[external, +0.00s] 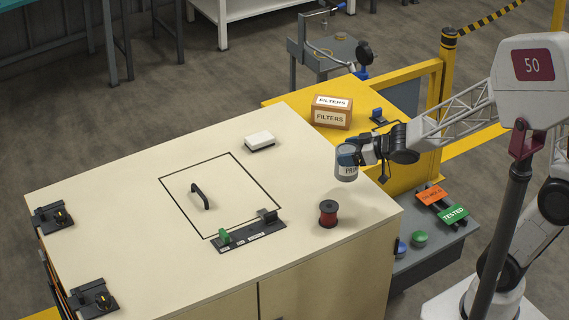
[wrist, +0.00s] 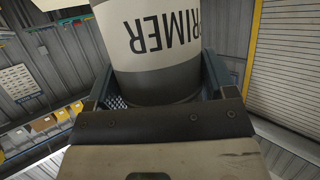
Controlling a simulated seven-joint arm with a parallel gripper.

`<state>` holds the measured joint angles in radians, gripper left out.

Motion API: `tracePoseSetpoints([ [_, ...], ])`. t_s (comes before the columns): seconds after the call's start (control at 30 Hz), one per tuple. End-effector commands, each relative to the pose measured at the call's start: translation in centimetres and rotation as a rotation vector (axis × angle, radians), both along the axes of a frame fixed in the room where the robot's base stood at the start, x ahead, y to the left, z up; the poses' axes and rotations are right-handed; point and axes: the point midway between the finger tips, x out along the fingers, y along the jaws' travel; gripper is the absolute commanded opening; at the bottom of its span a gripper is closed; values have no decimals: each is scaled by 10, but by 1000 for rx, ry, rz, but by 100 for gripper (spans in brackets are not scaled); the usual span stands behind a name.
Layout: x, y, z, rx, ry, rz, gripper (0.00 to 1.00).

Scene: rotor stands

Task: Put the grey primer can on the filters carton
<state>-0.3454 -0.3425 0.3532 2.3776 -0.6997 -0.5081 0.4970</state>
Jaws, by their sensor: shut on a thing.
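The grey primer can (external: 347,166) has a pale label band and is in my gripper (external: 350,152), held above the right part of the cream cabinet top. In the wrist view the can (wrist: 155,45) fills the top middle, its PRIMER label upside down, with the fingers (wrist: 155,85) on both sides of it. The filters carton (external: 331,113) is a brown box with a white FILTERS label on top. It sits on the yellow surface behind the cabinet, up and to the left of my gripper. The carton is not in the wrist view.
The cream cabinet top (external: 120,185) carries a white box (external: 259,141), a red spool (external: 328,213), a black handle (external: 200,196) and a switch strip (external: 248,232). A small black device (external: 378,116) stands right of the carton. A yellow rail (external: 415,75) runs behind it.

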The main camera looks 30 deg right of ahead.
Motion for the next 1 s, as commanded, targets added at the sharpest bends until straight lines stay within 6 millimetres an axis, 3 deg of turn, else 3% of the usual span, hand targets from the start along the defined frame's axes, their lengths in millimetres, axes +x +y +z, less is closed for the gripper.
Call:
tracePoseSetpoints([
  [0.27, 25, -12, 2, 0, -1, -39, 41],
  [0.47, 65, -35, 2, 0, 0, -103, 41],
  [0.77, 137, -88, 1, -1, 0, -224, 41],
  [1.0, 191, -141, -3, 1, -1, -321, 41],
])
